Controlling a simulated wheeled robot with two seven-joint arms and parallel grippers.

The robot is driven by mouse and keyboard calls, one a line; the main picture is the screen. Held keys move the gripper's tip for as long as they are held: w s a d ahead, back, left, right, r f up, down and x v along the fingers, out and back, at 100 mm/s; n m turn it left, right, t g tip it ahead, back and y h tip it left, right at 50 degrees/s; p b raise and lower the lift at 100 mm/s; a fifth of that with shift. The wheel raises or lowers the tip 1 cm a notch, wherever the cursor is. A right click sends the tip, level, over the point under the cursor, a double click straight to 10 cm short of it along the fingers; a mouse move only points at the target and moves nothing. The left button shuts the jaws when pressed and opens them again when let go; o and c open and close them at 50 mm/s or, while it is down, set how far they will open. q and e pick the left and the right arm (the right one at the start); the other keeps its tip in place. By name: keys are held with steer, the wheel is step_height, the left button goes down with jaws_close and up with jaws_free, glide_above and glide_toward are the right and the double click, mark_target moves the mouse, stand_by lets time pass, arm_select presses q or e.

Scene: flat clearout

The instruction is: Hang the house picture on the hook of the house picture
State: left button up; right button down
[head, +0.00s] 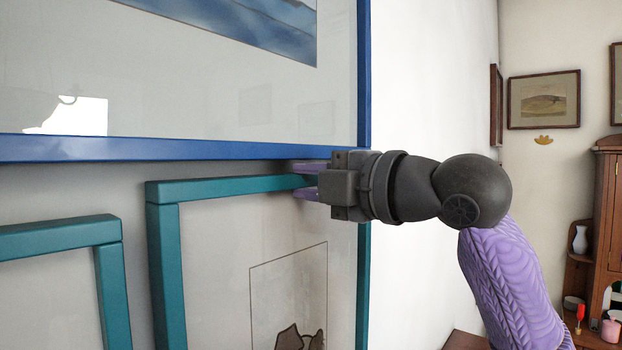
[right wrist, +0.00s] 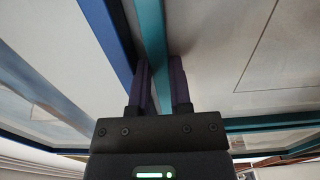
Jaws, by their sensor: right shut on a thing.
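A teal-framed picture (head: 167,265) hangs or is held upright at the lower middle of the head view. Only the top of its drawing shows, with brown pointed shapes (head: 290,338); I cannot tell for sure that it is a house. My right gripper (head: 308,181) is shut on the frame's top bar near its right corner. In the right wrist view the teal bar (right wrist: 151,35) runs between the two purple fingers (right wrist: 162,80). My left gripper is not in view.
A large blue-framed picture (head: 200,149) is just above the teal frame, close to my right fingers. Another teal frame (head: 113,290) is at the lower left. White wall (head: 430,70) is bare to the right. A wooden cabinet (head: 604,220) and small pictures (head: 543,75) are farther right.

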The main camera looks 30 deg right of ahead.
step_height(320, 180, down, 2)
steer(key=shift+b, duration=0.75)
steer(key=shift+r, duration=0.1)
stand_by(0.4)
steer(key=c, duration=0.5)
jaws_free()
steer(key=shift+s, duration=0.1)
steer(key=shift+c, duration=0.2)
steer(key=shift+o, duration=0.4)
steer(key=b+v, duration=0.3)
steer(key=v, duration=0.6)
steer(key=shift+s+d+b, duration=0.15)
steer(key=shift+s+b, duration=0.15)
steer(key=shift+s, duration=0.05)
